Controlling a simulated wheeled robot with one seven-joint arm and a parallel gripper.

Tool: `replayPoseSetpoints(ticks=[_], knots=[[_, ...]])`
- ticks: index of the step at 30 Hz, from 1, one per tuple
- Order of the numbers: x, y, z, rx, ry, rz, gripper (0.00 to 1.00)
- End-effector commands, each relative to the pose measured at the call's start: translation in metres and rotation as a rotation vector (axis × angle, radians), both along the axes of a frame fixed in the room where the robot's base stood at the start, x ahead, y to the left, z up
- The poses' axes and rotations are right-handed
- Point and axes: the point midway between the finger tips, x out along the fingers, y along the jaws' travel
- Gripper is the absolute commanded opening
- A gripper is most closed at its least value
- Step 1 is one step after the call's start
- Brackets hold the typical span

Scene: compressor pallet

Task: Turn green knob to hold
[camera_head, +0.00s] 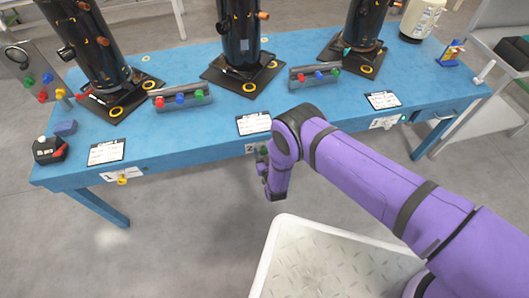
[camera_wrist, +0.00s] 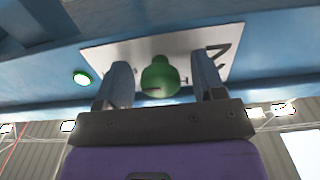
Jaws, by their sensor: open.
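The green knob (camera_wrist: 158,76) sits on a white plate (camera_wrist: 135,56) marked 2 on the table's front edge; the wrist view shows it upside down. My gripper (camera_wrist: 160,82) is open, with one finger on each side of the knob. A small gap shows between each finger and the knob, so I cannot tell any contact. In the head view my gripper (camera_head: 263,168) is at the front edge below the middle paper label, and it mostly hides the knob. A lit green lamp (camera_wrist: 82,78) is beside the plate.
The blue table (camera_head: 190,135) carries several black cylinders (camera_head: 238,35) and button boxes (camera_head: 180,97). A yellow knob (camera_head: 122,180) is on plate 1 at the left. A red-buttoned box (camera_head: 49,150) stands at the left corner. Floor before the table's left part is clear.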

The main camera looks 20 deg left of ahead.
Motion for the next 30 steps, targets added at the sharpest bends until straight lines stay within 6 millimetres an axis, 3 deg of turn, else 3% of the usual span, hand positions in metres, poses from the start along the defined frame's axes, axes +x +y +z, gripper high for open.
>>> replayPoseSetpoints(ticks=[6,12,23,30], knots=[[0.0001,-0.0001,-0.0002,0.0,0.0,0.0,0.61],[-0.0002,-0.0001,-0.0002,0.0,0.0,0.0,0.15],[-0.0004,-0.0003,-0.0004,-0.036,-0.021,0.0,0.14],[-0.0009,0.0001,-0.0006,-0.158,-0.096,0.002,0.14]])
